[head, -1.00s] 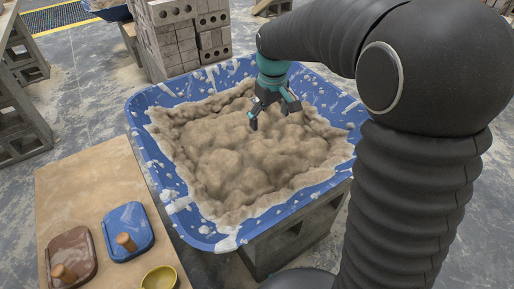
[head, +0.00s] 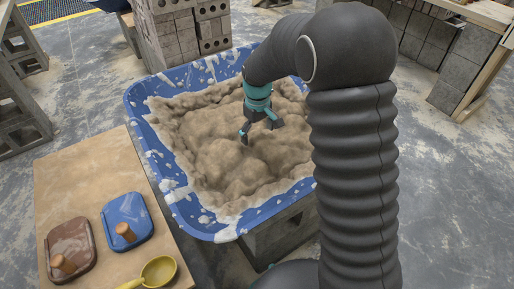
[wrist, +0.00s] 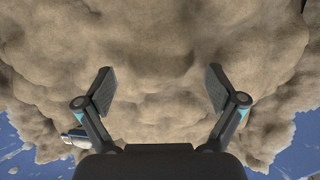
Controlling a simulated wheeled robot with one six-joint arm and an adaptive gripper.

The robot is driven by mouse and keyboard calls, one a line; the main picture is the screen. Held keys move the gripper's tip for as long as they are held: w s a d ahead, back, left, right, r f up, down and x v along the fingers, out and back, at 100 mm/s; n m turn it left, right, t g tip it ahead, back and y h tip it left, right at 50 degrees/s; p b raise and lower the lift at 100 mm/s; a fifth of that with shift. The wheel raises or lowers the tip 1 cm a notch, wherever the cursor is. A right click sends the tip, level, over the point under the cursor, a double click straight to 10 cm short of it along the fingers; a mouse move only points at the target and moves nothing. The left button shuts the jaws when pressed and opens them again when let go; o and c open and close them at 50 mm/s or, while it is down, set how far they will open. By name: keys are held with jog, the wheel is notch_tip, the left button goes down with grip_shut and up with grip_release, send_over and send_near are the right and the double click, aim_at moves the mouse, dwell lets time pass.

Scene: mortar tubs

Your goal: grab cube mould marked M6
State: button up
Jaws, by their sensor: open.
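No cube mould and no M6 marking can be made out in either view. My gripper (head: 260,130) is open and empty, pointing down over the lumpy tan mortar (head: 215,165) in the blue tub (head: 133,115). In the wrist view the two fingers of my gripper (wrist: 160,88) are spread wide, with only mortar between them. A small pale, metallic-looking object (wrist: 74,138) shows beside the left finger, partly hidden by it; I cannot tell what it is.
The tub stands on grey blocks (head: 285,235). A wooden board (head: 85,180) at the left holds a brown lidded piece (head: 70,238), a blue one (head: 140,215) and a yellow scoop (head: 158,270). Blocks are stacked behind (head: 180,40) and at the right (head: 455,60).

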aim_at(256, 141)
jog(key=shift+a+f, duration=0.2)
jog(key=shift+f, duration=2.4)
jog(key=c, duration=1.6)
